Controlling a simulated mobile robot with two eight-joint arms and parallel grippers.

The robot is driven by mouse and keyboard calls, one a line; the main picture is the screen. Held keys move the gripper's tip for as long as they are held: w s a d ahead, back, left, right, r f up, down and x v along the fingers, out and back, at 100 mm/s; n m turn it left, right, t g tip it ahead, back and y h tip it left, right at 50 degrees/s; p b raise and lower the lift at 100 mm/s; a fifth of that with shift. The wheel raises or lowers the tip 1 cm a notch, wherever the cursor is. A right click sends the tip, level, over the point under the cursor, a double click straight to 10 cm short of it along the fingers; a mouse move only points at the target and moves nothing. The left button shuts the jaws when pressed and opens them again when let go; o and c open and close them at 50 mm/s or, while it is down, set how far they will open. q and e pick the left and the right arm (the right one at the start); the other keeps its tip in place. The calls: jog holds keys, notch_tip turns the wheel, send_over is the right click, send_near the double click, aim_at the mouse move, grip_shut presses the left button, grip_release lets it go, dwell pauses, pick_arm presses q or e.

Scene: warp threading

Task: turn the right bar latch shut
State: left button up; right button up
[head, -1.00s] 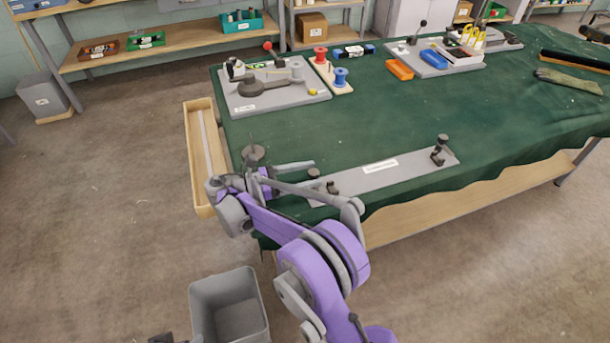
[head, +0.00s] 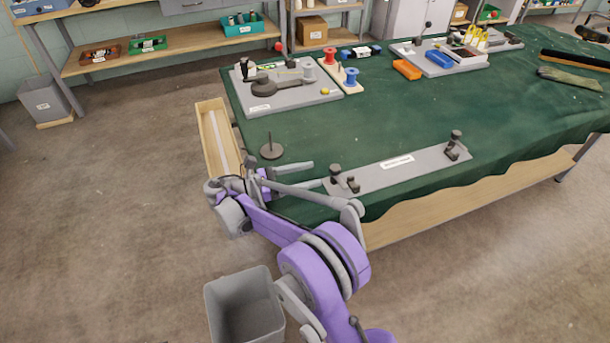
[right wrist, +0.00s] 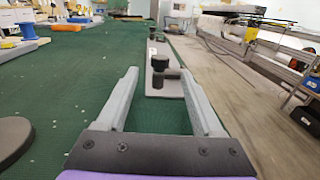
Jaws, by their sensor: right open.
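A grey bar (head: 385,175) with a white label lies along the table's front edge. A dark latch post with a round knob stands at its left end (head: 337,174) and another at its right end (head: 455,138). My right gripper (head: 316,174) is open and empty, just left of the bar's near end. In the right wrist view, the nearer black knob (right wrist: 159,66) shows beyond and between my open fingers (right wrist: 160,78), apart from them. I cannot tell from the frames how either latch is turned. My left gripper is out of view.
A dark disc with an upright peg (head: 271,151) stands on the green cloth (head: 420,115) beyond my right gripper. A grey plate with a lever fixture (head: 290,98) and spools (head: 351,76) stand at the back. The cloth between is clear. A grey bin (head: 245,305) stands on the floor.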

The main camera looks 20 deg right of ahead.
aim_at(338, 165)
jog(key=shift+d, duration=0.1)
jog(key=t, duration=0.1)
jog(key=d+n+t+b, duration=0.1)
jog(key=shift+s+r+t, duration=0.1)
jog(key=shift+r+t, duration=0.15)
jog(key=shift+t, duration=0.05)
jog(key=n+t, duration=0.1)
jog(key=s+d+n+t+b, duration=0.1)
jog(key=t, duration=0.1)
jog(key=n+t+y, duration=0.1)
jog(key=shift+s+d+r+t+b, duration=0.15)
jog(key=shift+s+r+t+b, duration=0.05)
jog(key=shift+r+t+b, duration=0.1)
jog(key=s+n+t+y, duration=0.1)
jog(key=s+n+t+b, duration=0.1)
jog(key=t, duration=0.1)
jog(key=s+n+t+y, duration=0.1)
jog(key=n, duration=0.1)
jog(key=shift+s+f+t+y, duration=0.1)
jog(key=shift+f+t+y, duration=0.2)
jog(key=shift+s+a+f+n+t+y+b, duration=0.2)
jog(key=shift+s+n+t+y+b, duration=0.2)
jog(key=shift+s+n+t+y, duration=0.15)
jog(key=b+x, duration=0.1)
jog(key=x, duration=1)
jog(key=shift+a+r, duration=0.1)
jog(key=shift+r, duration=0.05)
